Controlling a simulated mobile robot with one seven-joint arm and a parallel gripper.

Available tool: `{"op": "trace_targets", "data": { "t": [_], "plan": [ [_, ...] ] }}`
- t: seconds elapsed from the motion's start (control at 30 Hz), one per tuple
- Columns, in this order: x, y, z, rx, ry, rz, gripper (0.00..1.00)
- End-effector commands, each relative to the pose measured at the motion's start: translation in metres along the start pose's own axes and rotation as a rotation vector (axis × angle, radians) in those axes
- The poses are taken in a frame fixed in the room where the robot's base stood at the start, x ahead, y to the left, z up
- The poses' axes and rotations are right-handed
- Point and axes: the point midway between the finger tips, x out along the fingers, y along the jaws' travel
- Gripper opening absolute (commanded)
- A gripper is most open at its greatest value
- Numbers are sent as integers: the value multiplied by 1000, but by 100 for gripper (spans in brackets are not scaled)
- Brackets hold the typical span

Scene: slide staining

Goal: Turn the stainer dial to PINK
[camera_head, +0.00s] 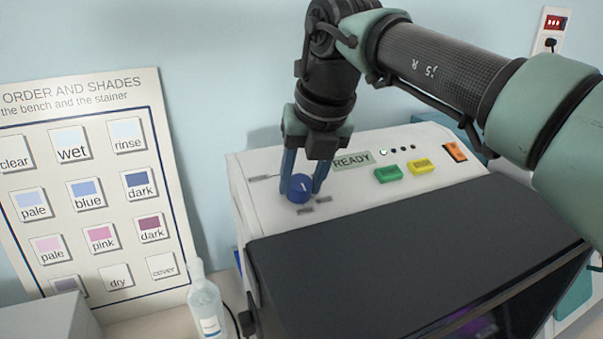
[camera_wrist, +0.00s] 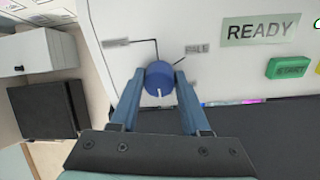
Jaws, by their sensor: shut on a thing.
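The blue stainer dial (camera_head: 300,191) is on the pale top panel of the stainer (camera_head: 240,200). My gripper (camera_head: 302,186) reaches down from above, with its two blue fingers on either side of the dial and shut on it. In the wrist view the dial (camera_wrist: 159,72) sits between the fingertips (camera_wrist: 160,78). Its white pointer mark faces the bottom of that picture, toward my gripper's palm. A label reading PALE (camera_wrist: 196,48) is up and right of the dial. Another label (camera_wrist: 115,42) is up and left, too small to read. No PINK label is readable on the panel.
A READY display (camera_head: 353,160), a green button (camera_head: 388,174), a yellow button (camera_head: 423,166) and an orange switch (camera_head: 455,151) are right of the dial. A dark lid (camera_head: 400,240) lies in front. A shade chart (camera_head: 175,200) and a clear bottle (camera_head: 206,305) are at left.

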Motion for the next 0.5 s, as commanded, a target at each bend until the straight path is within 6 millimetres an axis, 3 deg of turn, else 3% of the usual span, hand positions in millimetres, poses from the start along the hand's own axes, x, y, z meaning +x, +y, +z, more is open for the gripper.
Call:
{"op": "trace_targets", "data": {
  "t": [0.2,0.23,0.37,0.5],
  "plan": [
    [0,0,0,3,0,1,0],
    [0,0,0,3,1,1,50],
    [0,0,0,2,1,1,73],
    [0,0,0,1,1,1,76]
  ]
}}
